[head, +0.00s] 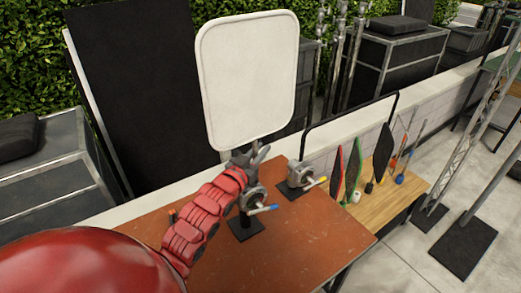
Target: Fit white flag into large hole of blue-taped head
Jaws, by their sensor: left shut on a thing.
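The white flag (250,75), a large rounded white panel in a frame, stands upright in the head view. My left gripper (255,155) is shut at its lower edge, apparently on its short stem, which is mostly hidden. The blue-taped head (255,198) is a grey clamp on a black stand, with blue on its handle. It sits on the reddish table (300,235) just below my left gripper. The gripper and wrist cover part of the head, so its large hole is not clear, and I cannot tell whether the stem touches it. My right gripper is out of view.
A second grey head (299,175) with a yellow-tipped handle stands to the right. A wooden table (400,190) beyond holds several coloured paddle-like flags. A low pale wall (335,140) runs behind the tables. A tall black panel (135,80) stands at the left. The front table area is clear.

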